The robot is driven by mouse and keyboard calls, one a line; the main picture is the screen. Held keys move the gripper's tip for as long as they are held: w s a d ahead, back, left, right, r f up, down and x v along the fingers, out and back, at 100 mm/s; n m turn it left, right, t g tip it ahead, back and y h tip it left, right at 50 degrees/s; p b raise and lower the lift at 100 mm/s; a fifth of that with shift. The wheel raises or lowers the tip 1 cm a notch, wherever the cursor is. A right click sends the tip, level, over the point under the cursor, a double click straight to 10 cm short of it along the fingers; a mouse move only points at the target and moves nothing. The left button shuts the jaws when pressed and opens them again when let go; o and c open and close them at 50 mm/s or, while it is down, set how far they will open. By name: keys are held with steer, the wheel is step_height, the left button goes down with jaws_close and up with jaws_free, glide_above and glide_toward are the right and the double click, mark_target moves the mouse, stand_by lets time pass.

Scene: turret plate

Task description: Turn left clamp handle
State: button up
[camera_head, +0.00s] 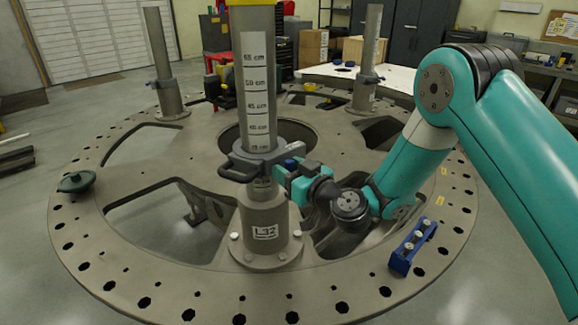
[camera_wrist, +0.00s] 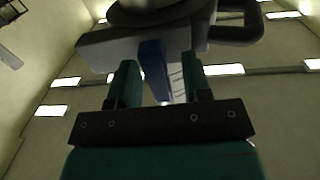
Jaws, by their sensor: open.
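The front post (camera_head: 256,95) with a centimetre scale stands upright on the turret plate (camera_head: 130,180). A grey clamp (camera_head: 255,163) sits around the post's lower part, with a dark loop grip (camera_head: 237,171) at its left. A small blue handle (camera_head: 291,162) shows at the clamp's right side. My gripper (camera_head: 284,172) reaches the clamp from the right and is open. In the wrist view the blue handle (camera_wrist: 153,68) hangs below the grey clamp body (camera_wrist: 105,47), between my gripper's fingers (camera_wrist: 158,72). I cannot tell whether either finger touches it.
A blue holder (camera_head: 413,247) with several metal pieces stands on the plate at the right. Two more posts (camera_head: 160,65) (camera_head: 369,60) stand farther back. The plate has large openings and rim holes.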

jaws_close()
steer(key=m+b, duration=0.2)
steer(key=m, duration=0.1)
steer(key=shift+d+f+m, duration=0.1)
steer(key=shift+m, duration=0.3)
steer(key=m+b, duration=0.2)
steer(key=m, duration=0.3)
steer(key=shift+w+d, duration=0.1)
steer(key=shift+w, duration=0.05)
steer(key=m, duration=0.5)
steer(key=shift+w+d+f+m, duration=0.1)
steer(key=shift+f+m, duration=0.05)
steer(key=shift+m, duration=1.95)
